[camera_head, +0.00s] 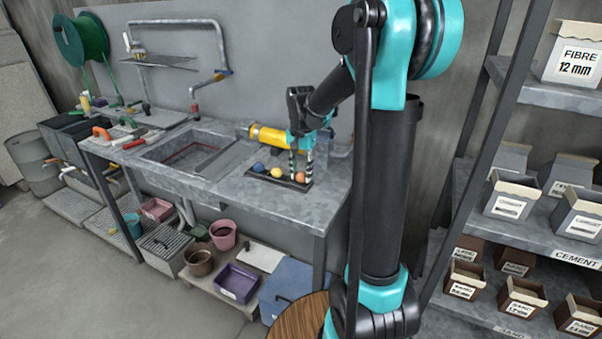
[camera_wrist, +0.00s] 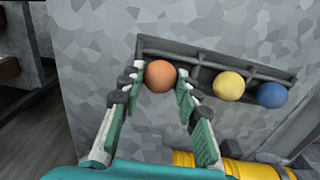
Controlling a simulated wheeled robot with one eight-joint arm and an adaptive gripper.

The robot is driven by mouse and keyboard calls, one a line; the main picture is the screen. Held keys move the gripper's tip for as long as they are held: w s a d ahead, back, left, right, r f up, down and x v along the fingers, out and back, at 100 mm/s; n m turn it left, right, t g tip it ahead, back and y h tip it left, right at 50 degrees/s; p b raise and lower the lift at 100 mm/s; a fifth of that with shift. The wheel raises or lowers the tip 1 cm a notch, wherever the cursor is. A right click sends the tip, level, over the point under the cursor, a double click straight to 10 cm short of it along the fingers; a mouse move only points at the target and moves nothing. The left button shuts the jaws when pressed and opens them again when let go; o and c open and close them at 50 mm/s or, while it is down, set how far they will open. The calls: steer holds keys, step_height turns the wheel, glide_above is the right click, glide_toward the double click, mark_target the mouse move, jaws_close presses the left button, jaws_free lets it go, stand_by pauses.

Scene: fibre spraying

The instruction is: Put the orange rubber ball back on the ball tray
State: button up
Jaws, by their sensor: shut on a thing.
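The orange rubber ball (camera_wrist: 160,76) is between the fingertips of my gripper (camera_wrist: 158,84) in the wrist view, at the left end of the ball tray (camera_wrist: 205,57). The gripper is shut on it. In the head view the orange ball (camera_head: 300,177) shows at the right end of the dark tray (camera_head: 277,180), below my gripper (camera_head: 301,170). The ball appears at or just over the tray's end compartment; whether it rests on the bottom is hidden. A yellow ball (camera_wrist: 229,86) and a blue ball (camera_wrist: 271,95) sit in the other compartments.
The tray is on a grey metal counter (camera_head: 255,195) right of a sink (camera_head: 190,150). A yellow cylinder (camera_head: 268,137) lies behind the tray, also seen low in the wrist view (camera_wrist: 230,166). Shelves with labelled boxes (camera_head: 515,195) stand at the right. Counter in front of the tray is clear.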

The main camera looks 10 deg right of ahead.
mark_target(301, 172)
steer(key=shift+f, duration=0.25)
steer(key=o, duration=1)
step_height(301, 172, up, 13)
steer(key=shift+f, duration=0.2)
